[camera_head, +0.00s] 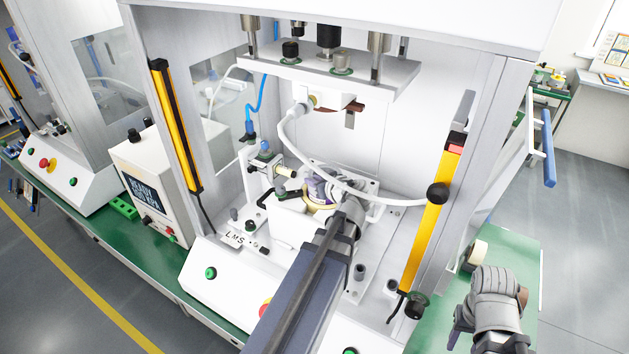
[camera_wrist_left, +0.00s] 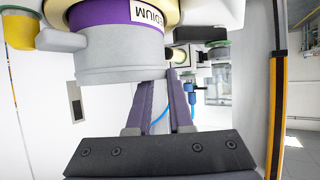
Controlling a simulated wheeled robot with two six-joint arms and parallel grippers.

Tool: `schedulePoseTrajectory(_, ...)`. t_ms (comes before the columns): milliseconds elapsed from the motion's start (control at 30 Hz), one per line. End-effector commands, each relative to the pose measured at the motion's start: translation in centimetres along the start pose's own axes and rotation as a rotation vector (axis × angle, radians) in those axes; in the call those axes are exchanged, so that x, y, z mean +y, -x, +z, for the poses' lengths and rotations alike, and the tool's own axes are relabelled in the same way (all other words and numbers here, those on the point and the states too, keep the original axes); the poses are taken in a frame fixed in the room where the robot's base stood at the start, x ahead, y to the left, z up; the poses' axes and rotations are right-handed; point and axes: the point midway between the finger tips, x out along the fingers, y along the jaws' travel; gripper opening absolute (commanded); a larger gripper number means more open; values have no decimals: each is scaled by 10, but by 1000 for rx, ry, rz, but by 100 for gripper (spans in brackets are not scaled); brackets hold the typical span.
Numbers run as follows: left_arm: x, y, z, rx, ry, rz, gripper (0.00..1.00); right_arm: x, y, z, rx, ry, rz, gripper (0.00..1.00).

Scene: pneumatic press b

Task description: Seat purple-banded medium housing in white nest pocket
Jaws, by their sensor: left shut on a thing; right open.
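The purple-banded medium housing (camera_head: 317,189) is inside the press, partly hidden by my left arm and a white hose. In the left wrist view the housing (camera_wrist_left: 103,16) is close, with cream and grey parts and an upside-down MEDIUM label. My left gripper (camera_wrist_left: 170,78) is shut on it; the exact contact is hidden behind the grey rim. The white nest (camera_head: 287,224) is at the housing, under and beside it; whether the housing sits in the pocket I cannot tell. My right gripper (camera_head: 454,336) is open at the lower right, mostly hidden by its own wrist.
The press ram plate (camera_head: 330,72) hangs above the nest. Yellow light-curtain posts (camera_head: 175,125) and (camera_head: 432,220) flank the opening. A white hose (camera_head: 345,185) loops across the work area.

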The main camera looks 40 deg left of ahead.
Motion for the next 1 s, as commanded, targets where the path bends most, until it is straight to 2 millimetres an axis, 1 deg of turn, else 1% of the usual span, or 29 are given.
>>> schedulePoseTrajectory(733,0,-8,16,1,0,0,0,-2,-18,-1,0,0,0,50)
schedulePoseTrajectory(767,0,-8,16,1,0,0,20,-2,-18,-1,0,0,0,50)
schedulePoseTrajectory(1000,0,-8,15,0,0,0,47,-2,-17,-1,0,0,0,50)
